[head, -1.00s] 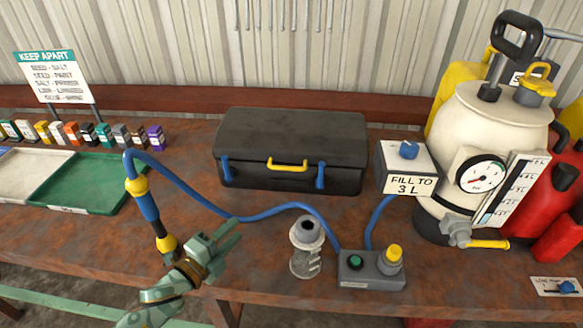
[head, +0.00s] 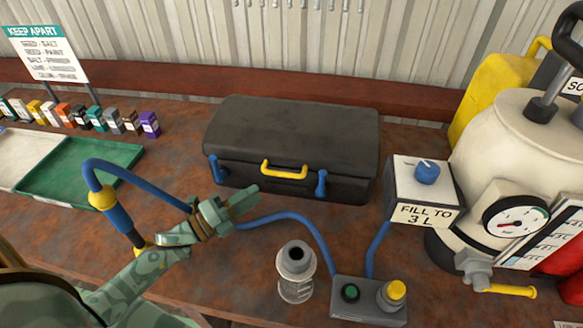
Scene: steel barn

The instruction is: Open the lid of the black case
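The black case (head: 290,135) stands shut on the rusty bench, with its front facing me. It has a yellow handle (head: 284,170) at the front middle. A blue latch (head: 217,169) is at the front left and another blue latch (head: 321,184) at the front right. My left gripper (head: 249,198), camouflage green, is in front of the case, below its left latch and handle in the picture. Its two fingers look apart with nothing between them, and it appears clear of the case. My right gripper is not in view.
A blue hose (head: 270,219) runs behind my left gripper to a grey button box (head: 365,300). A grey nozzle cup (head: 296,272) stands in front of the case. A "FILL TO 3 L" box (head: 424,190) and a white tank (head: 500,140) are right. A green tray (head: 75,172) lies left.

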